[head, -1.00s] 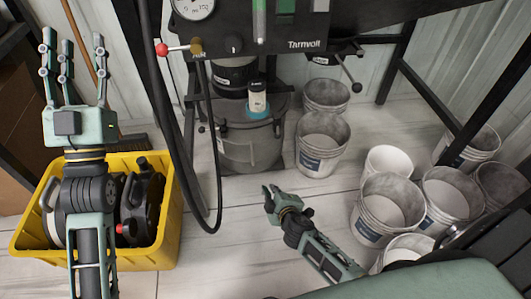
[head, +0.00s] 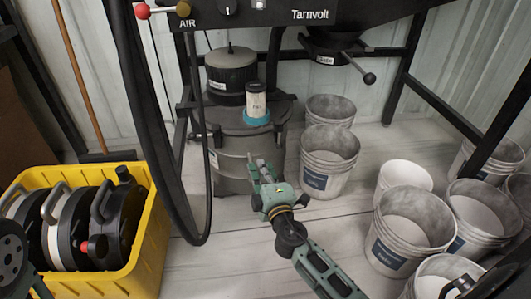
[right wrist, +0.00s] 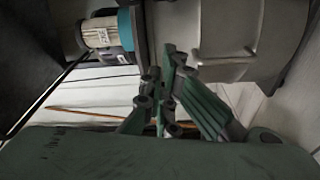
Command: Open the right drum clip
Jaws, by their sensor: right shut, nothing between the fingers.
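The grey drum (head: 228,165) stands on the floor under the black panel, with a dark lid rim and a black-topped cylinder on it. A dark fitting (head: 288,98) shows at the right of its rim; I cannot tell whether it is the right clip or its state. My right gripper (head: 258,165) is shut and empty, in front of the drum's lower right side. In the right wrist view its fingers (right wrist: 170,85) are close to the pale drum wall (right wrist: 225,25), where a thin bent edge shows; contact is unclear.
A yellow crate (head: 148,255) with several reels stands at left. A black hose (head: 208,195) hangs left of the drum. Buckets (head: 328,165) stand right of it, with several more (head: 405,235) farther right.

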